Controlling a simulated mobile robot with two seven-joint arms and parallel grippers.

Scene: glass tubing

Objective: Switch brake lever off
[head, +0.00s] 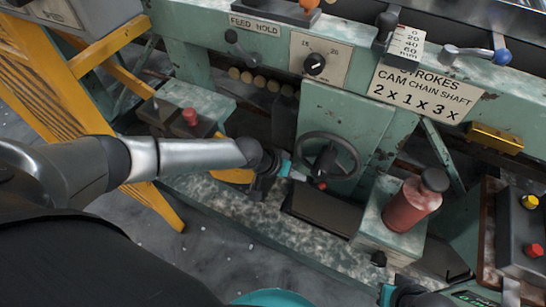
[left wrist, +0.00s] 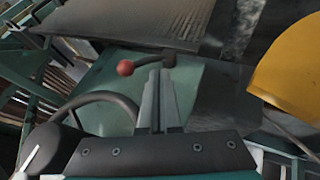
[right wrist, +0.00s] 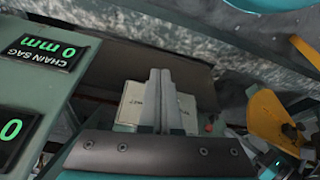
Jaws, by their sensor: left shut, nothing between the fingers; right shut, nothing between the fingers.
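A short lever with a red ball knob (left wrist: 125,68) shows just beyond and left of my left fingertips in the left wrist view. Its dark pivot (left wrist: 169,60) lies behind the fingertips. In the head view a small red knob (head: 321,185) shows below the black handwheel (head: 328,157); I cannot read a brake label on it. My left gripper (head: 292,172) is at the left of the handwheel; its fingers (left wrist: 160,78) are shut and empty. My right gripper (right wrist: 160,75) is shut and empty, and only partly in the head view at the bottom right. Contact with the lever cannot be told.
A red bottle (head: 411,201) stands on a ledge right of the handwheel. A yellow ladder-like frame (head: 108,42) stands left. A button box (head: 521,236) is at right.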

